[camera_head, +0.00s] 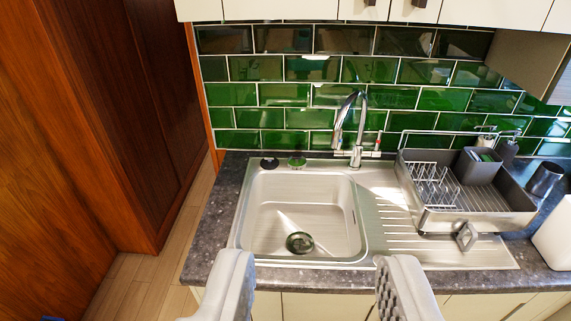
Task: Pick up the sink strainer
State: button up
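A round, dark, metal-rimmed piece (299,242) sits at the drain in the floor of the steel sink basin (262,205); it looks like the sink strainer, but I cannot tell it apart from the drain fitting. Two small round dark items, a black one (269,163) and a greenish one (297,162), sit on the sink's back rim. My gripper (315,258) is open and empty, its two pale fingers wide apart at the bottom of the view, in front of the sink. The drain piece appears between and beyond the fingertips.
A chrome tap (355,135) rises behind the basin. A dish rack (460,205) stands on the drainboard at right, with a dark cup (545,178) beside it. Cupboards (380,10) hang above. A wooden wall (90,130) stands at left. The basin is otherwise clear.

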aim_at(295, 162)
jog(key=u, duration=0.1)
jog(key=i, duration=1)
jog(key=z, duration=0.1)
